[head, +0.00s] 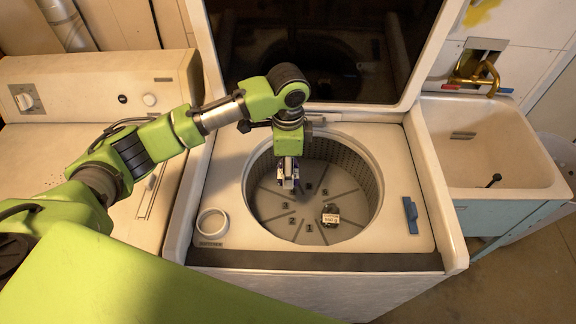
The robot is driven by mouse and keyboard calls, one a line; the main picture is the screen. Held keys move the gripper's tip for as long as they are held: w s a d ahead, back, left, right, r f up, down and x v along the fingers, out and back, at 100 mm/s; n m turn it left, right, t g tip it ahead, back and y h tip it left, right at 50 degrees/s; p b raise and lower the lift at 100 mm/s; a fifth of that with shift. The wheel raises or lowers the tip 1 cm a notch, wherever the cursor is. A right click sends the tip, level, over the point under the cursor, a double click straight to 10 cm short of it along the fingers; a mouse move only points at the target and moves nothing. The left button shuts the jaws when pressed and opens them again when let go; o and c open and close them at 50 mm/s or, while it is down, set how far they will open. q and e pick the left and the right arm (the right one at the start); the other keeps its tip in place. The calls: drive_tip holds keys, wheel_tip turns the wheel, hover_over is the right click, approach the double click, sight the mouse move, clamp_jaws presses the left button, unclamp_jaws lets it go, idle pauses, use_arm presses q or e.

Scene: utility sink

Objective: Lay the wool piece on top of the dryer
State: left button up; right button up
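A small dark piece with a white label (330,216) lies on the floor of the open washer drum (300,222), right of the drum's middle. It may be the wool piece; it is too small to be sure. My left gripper (288,182) points down inside the drum opening, up and left of that piece and apart from it in the picture. Its fingers are small and seen from above, so I cannot tell whether they are open or hold anything. The dryer (32,150) is the white appliance at the left, partly hidden by my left arm. My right gripper is out of view.
The washer's dark lid (320,45) stands raised behind the drum. A white round cup (212,223) and a blue part (410,215) sit on the washer's rim. A utility sink (490,150) with a brass tap (478,75) stands at the right.

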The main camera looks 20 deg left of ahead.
use_arm(q)
wheel_tip(320, 180, up, 8)
drive_tip(key=p, duration=0.7)
drive_tip(key=shift+r, duration=1.4)
use_arm(e)
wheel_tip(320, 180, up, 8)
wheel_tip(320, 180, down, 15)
drive_tip(key=b, duration=1.4)
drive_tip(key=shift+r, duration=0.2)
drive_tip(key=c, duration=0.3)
use_arm(q)
drive_tip(key=s+a+f+n, duration=0.2)
drive_tip(key=s+n, duration=0.4)
drive_tip(key=n, duration=0.1)
drive_tip(key=s+a+f+n, duration=0.2)
drive_tip(key=s+f+n, duration=0.1)
drive_tip(key=s+n, duration=0.4)
drive_tip(key=shift+s+a, duration=0.15)
drive_tip(key=shift+s, duration=0.05)
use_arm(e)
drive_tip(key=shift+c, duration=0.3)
